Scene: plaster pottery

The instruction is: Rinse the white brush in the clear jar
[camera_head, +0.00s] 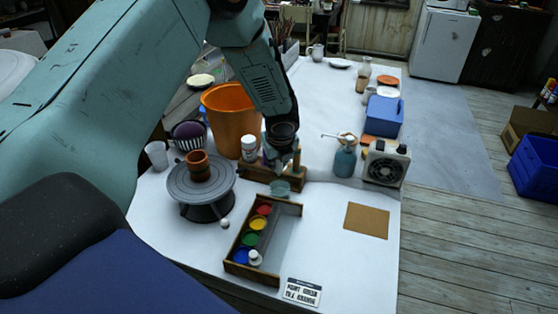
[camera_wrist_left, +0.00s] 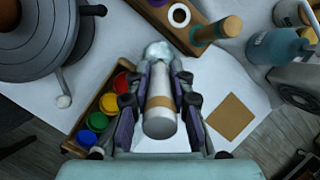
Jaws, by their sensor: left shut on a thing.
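My left gripper (camera_head: 281,168) points down over the table; in the left wrist view (camera_wrist_left: 160,95) its two fingers are closed around the white brush (camera_wrist_left: 161,122), a white cylinder with a tan band. The brush's far end is hidden from view. The clear jar (camera_head: 280,187), small and pale teal, stands right below the gripper in the head view, and also shows just beyond the brush in the left wrist view (camera_wrist_left: 158,50). I cannot tell whether the brush tip is inside the jar. My right gripper is not in view.
A wooden rack (camera_head: 259,178) with other handles stands behind the jar. A paint box (camera_head: 238,253) with coloured pots lies in front. A turntable (camera_head: 207,183) with a brown pot is left, an orange bucket (camera_head: 230,118) behind. The table front right is mostly clear around a brown square (camera_head: 367,220).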

